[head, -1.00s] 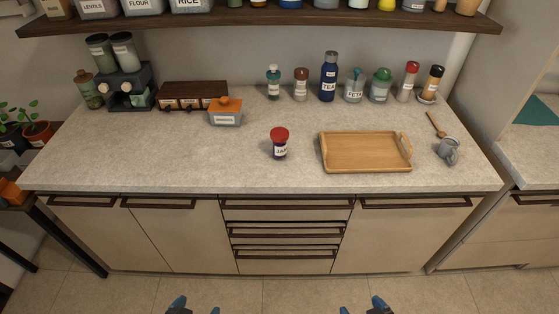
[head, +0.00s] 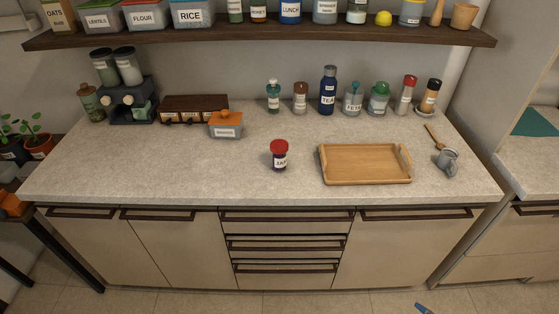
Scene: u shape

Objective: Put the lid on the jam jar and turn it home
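The jam jar (head: 280,163) stands upright on the counter, left of the wooden tray. It is small and dark, with a white label reading JAM. A red lid (head: 279,146) sits on top of it; I cannot tell whether it is seated or turned tight. No other lid for it shows. Only a small blue tip of my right gripper (head: 424,308) shows at the bottom edge, well below and apart from the jar, so its opening is hidden. My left gripper is out of view.
The wooden tray (head: 365,165) lies right of the jar, with a grey mug (head: 447,162) further right. Bottles and jars line the back. An orange-lidded box (head: 226,125) stands left behind the jar. The counter (head: 150,170) is clear in front and left of it. A loaded shelf (head: 270,37) hangs above.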

